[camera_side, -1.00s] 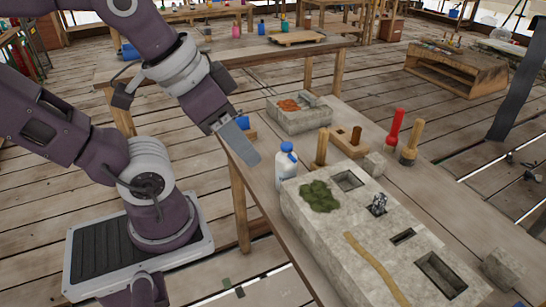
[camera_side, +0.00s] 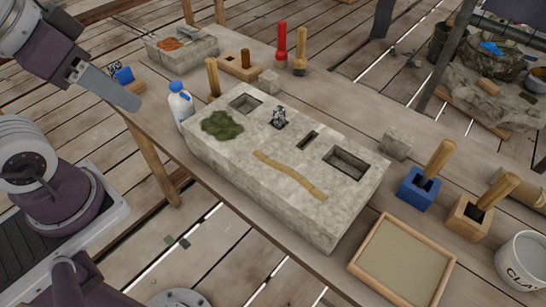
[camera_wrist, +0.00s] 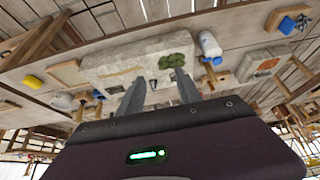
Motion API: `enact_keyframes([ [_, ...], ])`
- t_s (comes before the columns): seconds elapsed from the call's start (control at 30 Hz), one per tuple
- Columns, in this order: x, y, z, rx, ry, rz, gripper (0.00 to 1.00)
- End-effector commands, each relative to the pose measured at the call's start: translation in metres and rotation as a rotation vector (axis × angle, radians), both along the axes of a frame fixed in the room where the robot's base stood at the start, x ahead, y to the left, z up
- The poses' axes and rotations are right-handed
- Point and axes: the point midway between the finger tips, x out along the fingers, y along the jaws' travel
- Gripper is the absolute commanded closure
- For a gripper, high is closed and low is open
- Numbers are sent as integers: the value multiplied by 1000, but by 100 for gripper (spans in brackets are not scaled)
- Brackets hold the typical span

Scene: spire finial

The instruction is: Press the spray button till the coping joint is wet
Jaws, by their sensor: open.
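A white bottle with a blue top (camera_side: 181,105) stands upright at the left end of a long pale stone block (camera_side: 235,188); the bottle also shows in the wrist view (camera_wrist: 208,43). The block has rectangular slots, a green moss patch (camera_side: 222,125) and a tan strip (camera_side: 290,174) across its top. Which line is the coping joint, I cannot tell. No wet patch is clear. A small grey metallic piece (camera_side: 280,116) sits at one slot. My gripper (camera_side: 128,98) is left of the bottle, apart from it. In the wrist view its fingers (camera_wrist: 158,90) are spread and empty.
Wooden-handled tools stand in a blue holder (camera_side: 415,187) and a wooden holder (camera_side: 468,216) at right. A shallow wood-framed tray (camera_side: 398,216) and a white bucket (camera_side: 524,262) are in front. A red-handled tool (camera_side: 281,42) and a stone tray (camera_side: 182,46) stand behind.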

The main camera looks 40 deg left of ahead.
Motion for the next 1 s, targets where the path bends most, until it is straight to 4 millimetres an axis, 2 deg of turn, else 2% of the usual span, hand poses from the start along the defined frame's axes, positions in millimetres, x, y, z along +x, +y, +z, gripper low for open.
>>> enact_keyframes([
  [0.27,0,0,0,0,0,0,59],
  [0.47,0,0,0,0,0,0,98],
  [0.57,6,2,4,-16,14,40,100],
  [0.67,30,14,16,-78,71,203,100],
  [0.77,72,39,29,-172,157,487,100],
  [0.9,129,92,28,-286,268,920,100],
  [1.0,158,130,17,-339,325,1186,100],
])
